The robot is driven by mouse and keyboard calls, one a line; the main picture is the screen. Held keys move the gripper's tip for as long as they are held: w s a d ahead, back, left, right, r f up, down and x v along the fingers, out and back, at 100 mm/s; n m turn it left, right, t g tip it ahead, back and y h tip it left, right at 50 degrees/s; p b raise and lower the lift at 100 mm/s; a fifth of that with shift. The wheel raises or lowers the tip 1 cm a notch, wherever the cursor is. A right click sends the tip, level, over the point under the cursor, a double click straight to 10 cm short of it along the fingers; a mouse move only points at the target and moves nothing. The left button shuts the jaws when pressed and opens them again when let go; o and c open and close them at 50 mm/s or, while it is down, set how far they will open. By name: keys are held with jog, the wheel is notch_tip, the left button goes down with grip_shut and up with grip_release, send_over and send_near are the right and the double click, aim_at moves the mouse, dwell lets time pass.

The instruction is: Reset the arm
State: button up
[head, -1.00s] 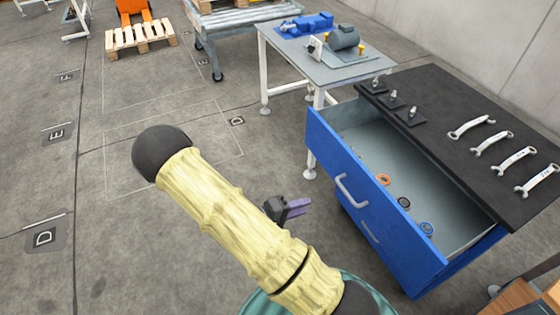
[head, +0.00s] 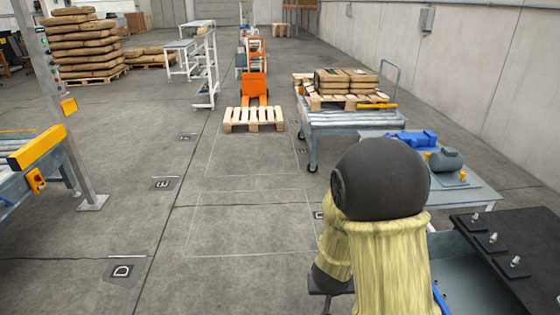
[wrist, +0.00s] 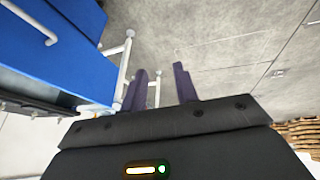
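My arm, in a pale yellow sleeve with a black joint, rises at the lower right of the head view. My gripper is mostly hidden behind it there; only a dark bit shows low beside the sleeve. In the wrist view my gripper (wrist: 162,88) shows two purple fingers standing apart with nothing between them. Floor and white table legs show beyond the fingers.
The blue drawer cabinet (wrist: 50,50) is close on the left of the wrist view. Its black top (head: 530,250) and open drawer lie right of my arm. A grey table (head: 480,190) and a roller cart (head: 345,120) stand behind.

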jog(key=s+d+r+g+y+p, duration=0.1)
jog(key=s+r+g+y+p, duration=0.1)
jog(key=s+r, duration=0.9)
notch_tip(320, 180, up, 3)
jog(key=shift+s+d+n+p, duration=0.2)
jog(key=shift+d+n+p, duration=0.15)
jog(key=shift+p, duration=0.5)
jog(key=shift+d, duration=0.1)
